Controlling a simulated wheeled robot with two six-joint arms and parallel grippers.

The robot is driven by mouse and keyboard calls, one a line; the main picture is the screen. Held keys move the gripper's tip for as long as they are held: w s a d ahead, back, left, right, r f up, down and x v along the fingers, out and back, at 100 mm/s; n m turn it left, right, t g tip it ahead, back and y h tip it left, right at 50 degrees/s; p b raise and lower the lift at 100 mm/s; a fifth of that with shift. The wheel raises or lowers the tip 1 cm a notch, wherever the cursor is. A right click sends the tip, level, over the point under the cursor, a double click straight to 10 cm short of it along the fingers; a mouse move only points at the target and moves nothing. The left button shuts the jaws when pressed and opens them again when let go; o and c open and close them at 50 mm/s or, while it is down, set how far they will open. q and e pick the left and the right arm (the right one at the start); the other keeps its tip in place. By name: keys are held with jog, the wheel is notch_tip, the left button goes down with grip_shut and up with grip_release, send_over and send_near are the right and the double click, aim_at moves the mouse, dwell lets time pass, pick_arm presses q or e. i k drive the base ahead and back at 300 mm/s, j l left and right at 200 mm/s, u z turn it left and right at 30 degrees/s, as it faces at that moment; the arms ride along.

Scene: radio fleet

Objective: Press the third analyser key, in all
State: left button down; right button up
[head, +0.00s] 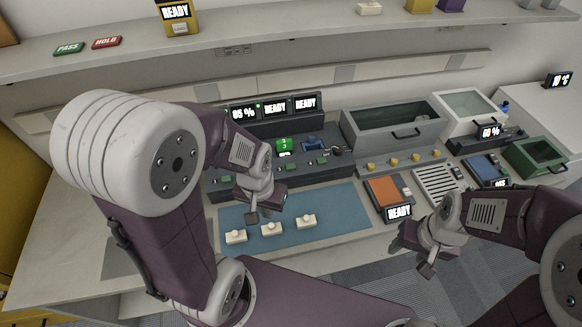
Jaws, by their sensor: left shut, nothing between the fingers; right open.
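A dark console (345,165) stands at the back of the bench, with several small green keys along its front, one of them at the right (321,160). I cannot tell which key is the third analyser key. My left gripper (252,216) is shut and empty, pointing down above the blue mat (345,205), in front of the console. It hides part of the console front. My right gripper (424,268) is open and empty, near the bench's front edge.
Three small white blocks with knobs, one at the left (236,237), lie on the mat near my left gripper. An orange-topped device (384,191) reading READY stands to the right. Grey bins (390,128) and a green box (537,157) stand further right.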

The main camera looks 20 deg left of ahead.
aim_at(292, 166)
jog(key=i+l+u, duration=0.25)
jog(key=l+u, duration=0.2)
jog(key=l, duration=0.25)
jog(key=i+l+u, duration=0.1)
jog(key=l+u, duration=0.15)
jog(key=l, duration=0.15)
jog(key=l+u, duration=0.25)
jog(key=i+l, duration=0.05)
jog(key=l, duration=0.05)
